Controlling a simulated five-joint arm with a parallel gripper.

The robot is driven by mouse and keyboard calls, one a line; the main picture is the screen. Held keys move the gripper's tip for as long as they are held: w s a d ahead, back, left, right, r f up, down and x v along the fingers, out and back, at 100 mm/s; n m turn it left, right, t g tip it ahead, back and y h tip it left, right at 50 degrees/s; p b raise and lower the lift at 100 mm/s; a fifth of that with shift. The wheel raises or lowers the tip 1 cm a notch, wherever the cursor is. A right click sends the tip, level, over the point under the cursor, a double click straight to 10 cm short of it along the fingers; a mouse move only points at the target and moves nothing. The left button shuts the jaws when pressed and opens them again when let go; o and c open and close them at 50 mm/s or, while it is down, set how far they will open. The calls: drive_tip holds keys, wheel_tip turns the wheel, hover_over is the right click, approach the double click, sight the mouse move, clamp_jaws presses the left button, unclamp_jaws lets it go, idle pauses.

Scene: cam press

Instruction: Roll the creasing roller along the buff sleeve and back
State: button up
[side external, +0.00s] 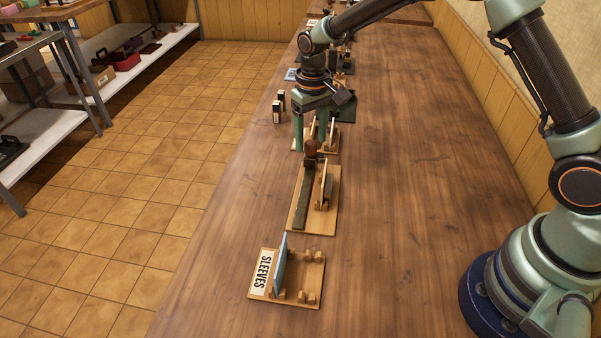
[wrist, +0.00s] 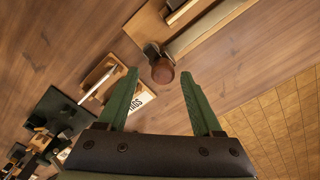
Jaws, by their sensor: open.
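My gripper (side external: 315,148) is open and points down over the far end of the middle wooden board (side external: 325,225). In the wrist view, a round brown knob (wrist: 162,74), which looks like the creasing roller's handle, shows between my spread fingertips (wrist: 160,70). It also shows in the side view (side external: 310,147), at the far end of a long dark olive strip (side external: 304,205). I cannot tell how far the fingers are from it. A thin tan panel stands on the board beside the strip (side external: 328,184); I cannot tell for certain whether it is the buff sleeve. The roller's underside is hidden.
A board labelled SLEEVES (side external: 262,272) stands nearest the camera and holds an upright blue sleeve (side external: 281,263). Another board with a pale panel (wrist: 97,84) lies beyond my gripper. Small dark boxes (side external: 277,112) stand near the left table edge.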

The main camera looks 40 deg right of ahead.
sight(311, 142)
wheel_tip(311, 142, up, 10)
idle(0.4)
drive_tip(key=shift+r, duration=0.1)
wheel_tip(311, 142, down, 12)
drive_tip(key=shift+s+a+f, duration=0.1)
drive_tip(key=shift+s+a, duration=0.05)
idle(0.5)
clamp_jaws()
idle(1.4)
